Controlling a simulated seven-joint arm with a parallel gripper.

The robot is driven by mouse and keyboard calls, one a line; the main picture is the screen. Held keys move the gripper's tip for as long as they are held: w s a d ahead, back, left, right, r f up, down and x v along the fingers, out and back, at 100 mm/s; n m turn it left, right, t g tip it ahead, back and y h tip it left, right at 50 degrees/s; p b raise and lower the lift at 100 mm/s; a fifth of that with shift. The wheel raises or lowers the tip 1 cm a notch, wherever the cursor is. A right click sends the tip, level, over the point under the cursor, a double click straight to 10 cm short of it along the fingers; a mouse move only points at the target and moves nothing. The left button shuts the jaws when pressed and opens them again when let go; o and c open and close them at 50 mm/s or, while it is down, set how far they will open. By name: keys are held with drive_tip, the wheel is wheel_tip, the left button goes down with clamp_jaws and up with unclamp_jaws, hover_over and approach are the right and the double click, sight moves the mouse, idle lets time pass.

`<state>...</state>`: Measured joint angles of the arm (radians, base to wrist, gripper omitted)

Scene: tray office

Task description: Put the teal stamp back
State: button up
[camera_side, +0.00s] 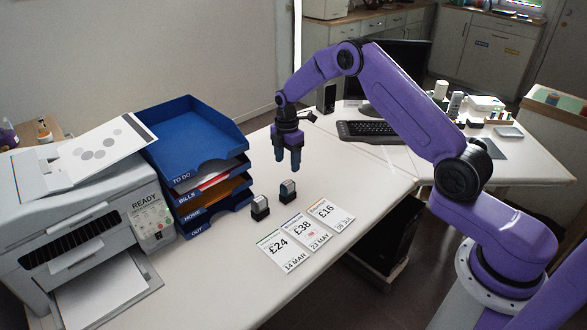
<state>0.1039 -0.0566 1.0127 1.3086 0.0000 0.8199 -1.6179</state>
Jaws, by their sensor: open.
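Two small stamps stand upright on the white desk, right of the blue letter trays. The teal stamp (287,193) is the right one, with a dark teal body and a light top. A black stamp (260,207) stands to its left and nearer the camera. My gripper (288,168) points down above the desk, behind and a little above the teal stamp in the picture. Its fingers are open and hold nothing. I cannot tell the exact gap between the fingertips and the stamp.
Blue stacked trays (200,145) stand left of the stamps, with a printer (85,215) beyond. Several price cards (305,232) lie in front right. A keyboard (368,131) and monitor (405,65) are behind. The desk (345,185) right of the gripper is clear.

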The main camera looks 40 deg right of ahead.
drive_tip(key=s+a+r+m, duration=0.2)
drive_tip(key=s+a+r, duration=1.2)
drive_tip(key=s, duration=0.2)
drive_tip(key=s+d+r+m, duration=0.1)
drive_tip(key=s+d+r, duration=0.1)
drive_tip(key=s, duration=1.2)
drive_tip(key=s+d+r+m, duration=0.2)
drive_tip(key=s+d, duration=0.1)
drive_tip(key=s, duration=1.1)
drive_tip(key=shift+s, duration=0.3)
